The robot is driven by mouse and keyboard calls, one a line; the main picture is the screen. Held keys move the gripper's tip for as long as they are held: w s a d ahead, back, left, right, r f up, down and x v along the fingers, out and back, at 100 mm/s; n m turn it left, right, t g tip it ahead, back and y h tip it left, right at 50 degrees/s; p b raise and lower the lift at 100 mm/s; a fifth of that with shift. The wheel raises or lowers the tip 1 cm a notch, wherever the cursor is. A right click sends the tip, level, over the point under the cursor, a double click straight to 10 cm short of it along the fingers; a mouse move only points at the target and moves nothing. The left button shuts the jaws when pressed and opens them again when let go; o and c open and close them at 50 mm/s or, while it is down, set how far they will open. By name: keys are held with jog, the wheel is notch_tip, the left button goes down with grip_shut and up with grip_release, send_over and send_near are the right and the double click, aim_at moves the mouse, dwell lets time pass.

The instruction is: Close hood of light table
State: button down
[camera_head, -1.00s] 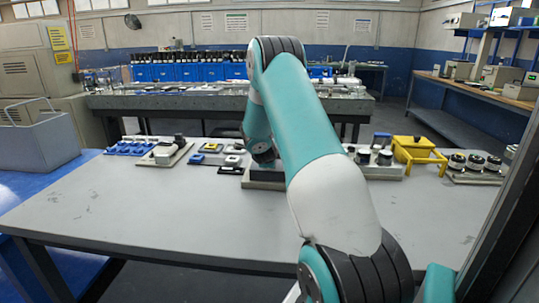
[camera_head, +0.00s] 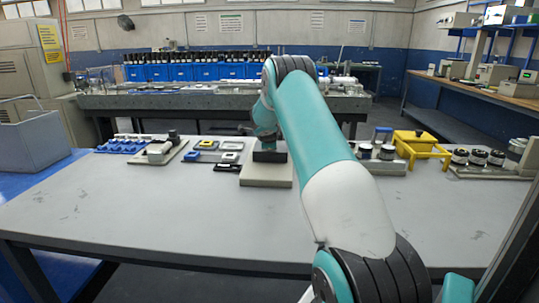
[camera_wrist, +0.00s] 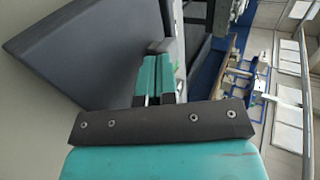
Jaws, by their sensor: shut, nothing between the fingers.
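A pale, box-like unit (camera_head: 266,178) with a dark part on top stands at mid-table in the head view. It may be the light table, but its hood is not clear there, as my arm covers part of it. In the wrist view a large dark grey flat panel (camera_wrist: 95,50) with a thick edge lies left of my fingers. It may be the hood; its angle is hard to judge. My gripper (camera_wrist: 158,60) is shut and empty, its two teal fingers together. I cannot tell whether it touches the panel.
On the table (camera_head: 130,215), left of the unit, are a blue tray (camera_head: 122,146) and small plates. To the right are a yellow stand with a lid (camera_head: 421,146) and several dark round jars (camera_head: 478,157). The front of the table is clear.

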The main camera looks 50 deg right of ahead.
jog(key=shift+w+d, duration=0.4)
jog(key=shift+d, duration=0.4)
jog(key=shift+w+r, duration=0.1)
jog(key=shift+r, duration=0.15)
jog(key=shift+d, duration=0.1)
jog(key=shift+s+a+f+b, duration=0.2)
jog(key=shift+a+b, duration=0.1)
jog(key=shift+b, duration=0.1)
jog(key=shift+s+a+f+b, duration=0.1)
jog(key=shift+s+a+b, duration=0.3)
jog(key=shift+a, duration=0.2)
jog(key=shift+s+a+b, duration=0.3)
jog(key=shift+s+a, duration=0.05)
jog(key=shift+a, duration=0.25)
jog(key=v, duration=1.1)
jog(key=shift+b, duration=0.45)
jog(key=shift+f, duration=0.15)
